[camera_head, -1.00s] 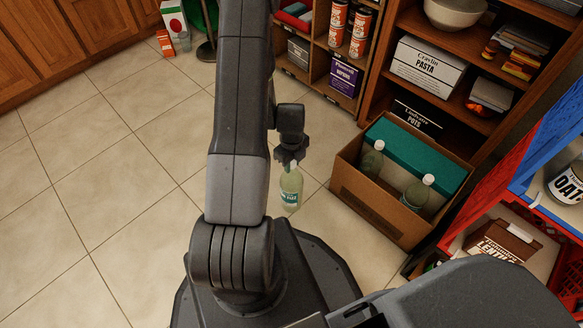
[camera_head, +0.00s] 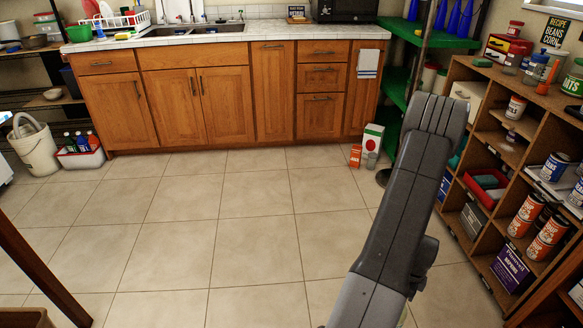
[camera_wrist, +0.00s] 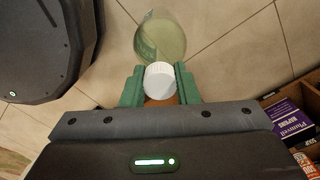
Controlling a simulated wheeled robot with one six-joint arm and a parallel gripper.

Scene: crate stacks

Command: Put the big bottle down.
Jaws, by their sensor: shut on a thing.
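In the wrist view, my gripper (camera_wrist: 160,88) is shut on the neck of the big bottle (camera_wrist: 160,38), just below its white cap. The bottle is pale green and see-through, and it hangs away from the camera over the floor tiles. I cannot tell how far its base is from the floor. In the head view my arm shows at the lower right, and the gripper is out of the picture.
The tiled floor (camera_head: 215,230) is wide and clear. Wooden cabinets (camera_head: 200,95) line the back. A cubby shelf (camera_head: 480,200) with cans and boxes stands at the right. A white and red carton (camera_head: 372,138) stands by the cabinets. A white bucket (camera_head: 35,150) is at the far left.

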